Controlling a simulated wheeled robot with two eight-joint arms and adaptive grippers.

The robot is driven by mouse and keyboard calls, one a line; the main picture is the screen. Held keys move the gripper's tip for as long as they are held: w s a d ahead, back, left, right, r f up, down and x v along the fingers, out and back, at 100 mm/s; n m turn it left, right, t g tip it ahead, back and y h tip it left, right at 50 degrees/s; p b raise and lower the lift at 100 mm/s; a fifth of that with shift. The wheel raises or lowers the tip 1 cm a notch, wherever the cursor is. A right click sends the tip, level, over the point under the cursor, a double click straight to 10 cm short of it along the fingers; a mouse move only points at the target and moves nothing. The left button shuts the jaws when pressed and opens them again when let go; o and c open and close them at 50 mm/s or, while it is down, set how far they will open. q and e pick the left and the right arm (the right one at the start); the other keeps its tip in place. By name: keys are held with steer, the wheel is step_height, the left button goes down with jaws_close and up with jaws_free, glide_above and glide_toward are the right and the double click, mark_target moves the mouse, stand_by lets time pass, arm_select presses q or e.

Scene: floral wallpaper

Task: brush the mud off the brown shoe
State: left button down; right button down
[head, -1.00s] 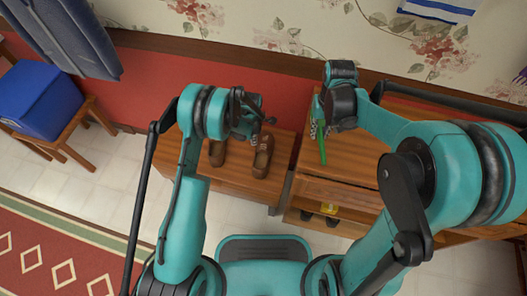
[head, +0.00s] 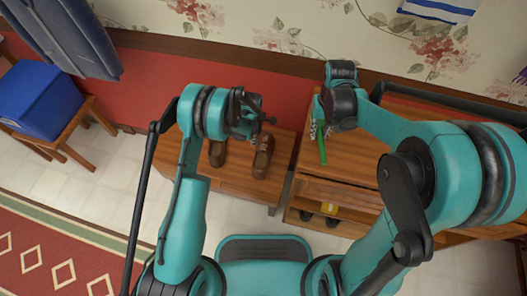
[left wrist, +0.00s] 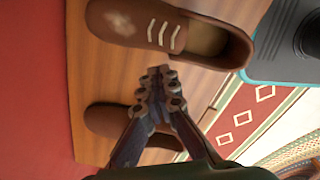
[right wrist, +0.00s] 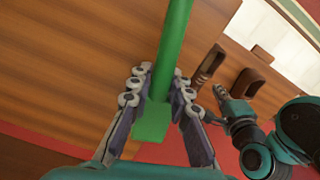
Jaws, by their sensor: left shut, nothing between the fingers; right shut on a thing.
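Two brown shoes stand side by side on a low wooden bench. The right-hand shoe (head: 262,157) shows laces and a pale mud patch on its toe in the left wrist view (left wrist: 123,20). The other shoe (head: 217,153) is partly hidden by my left gripper in the left wrist view (left wrist: 106,120). My left gripper (head: 266,121) is shut and empty above the bench, apart from the shoes. My right gripper (right wrist: 157,82) is shut on a green brush (right wrist: 174,40) over the cabinet to the right. The brush's green handle also shows in the head view (head: 322,150).
The bench (head: 240,188) adjoins a taller wooden cabinet (head: 352,170) with a lower shelf holding dark items and a yellow one (head: 329,208). A blue box (head: 38,98) sits on a stool at left. Floor tiles in front are clear.

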arm_select(q)
steer(key=shift+f+b, duration=0.4)
steer(key=shift+f, duration=0.65)
arm_select(e)
steer(key=shift+f, duration=0.45)
arm_select(q)
steer(key=shift+f, duration=1.3)
